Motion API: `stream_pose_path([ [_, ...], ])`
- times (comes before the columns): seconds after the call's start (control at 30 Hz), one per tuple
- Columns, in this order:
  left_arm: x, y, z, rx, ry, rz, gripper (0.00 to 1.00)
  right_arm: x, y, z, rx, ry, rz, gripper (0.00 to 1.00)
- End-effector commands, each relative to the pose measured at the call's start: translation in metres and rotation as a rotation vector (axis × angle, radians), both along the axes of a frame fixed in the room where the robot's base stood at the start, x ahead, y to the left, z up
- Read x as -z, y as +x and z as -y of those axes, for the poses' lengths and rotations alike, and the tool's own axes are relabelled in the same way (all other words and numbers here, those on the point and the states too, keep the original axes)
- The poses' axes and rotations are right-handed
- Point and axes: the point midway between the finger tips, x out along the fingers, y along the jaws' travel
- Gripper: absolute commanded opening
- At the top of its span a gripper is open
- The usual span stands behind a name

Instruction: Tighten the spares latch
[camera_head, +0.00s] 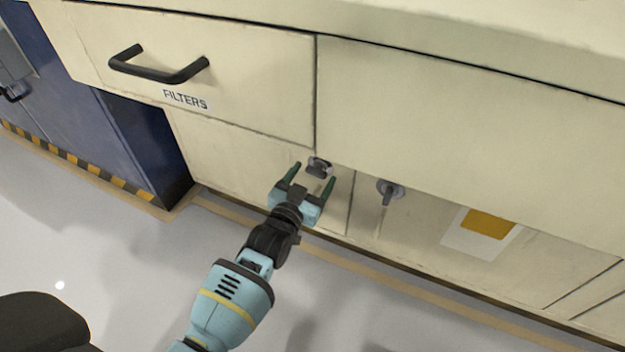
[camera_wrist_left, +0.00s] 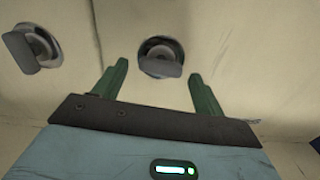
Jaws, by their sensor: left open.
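Two small grey turn latches sit on the cream cabinet front below the drawer line. One latch (camera_head: 319,167) is on the left door near the seam, and the other latch (camera_head: 390,190) is right of the seam. No "spares" label shows, so I cannot tell which is the spares latch. My left gripper (camera_head: 312,174) is open, its green fingers pointing at the left door's latch. In the left wrist view that latch (camera_wrist_left: 160,62) appears between the fingertips, with no clear contact; the other latch (camera_wrist_left: 32,50) is at upper left. My right gripper is out of view.
A drawer labelled FILTERS (camera_head: 186,99) with a black handle (camera_head: 158,68) is above the left door. A white and yellow sheet (camera_head: 482,234) is on the right door. A blue cabinet (camera_head: 75,95) stands at left. The grey floor is open in front.

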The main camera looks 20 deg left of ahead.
Motion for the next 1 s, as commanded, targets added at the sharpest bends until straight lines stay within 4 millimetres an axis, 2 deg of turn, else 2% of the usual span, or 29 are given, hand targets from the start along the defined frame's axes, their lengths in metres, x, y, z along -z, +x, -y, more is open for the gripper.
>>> stream_pose_path([
  [0.3, 0.000, 0.003, 0.000, 0.000, 0.000, 0.000, 0.71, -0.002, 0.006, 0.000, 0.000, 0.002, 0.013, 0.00],
  [0.63, 0.000, 0.003, 0.000, 0.000, 0.000, 0.000, 0.28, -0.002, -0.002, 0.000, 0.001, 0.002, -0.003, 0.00],
  [1.0, -0.001, 0.002, 0.000, 0.000, 0.058, 0.001, 0.26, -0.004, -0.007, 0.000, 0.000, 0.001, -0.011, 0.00],
])
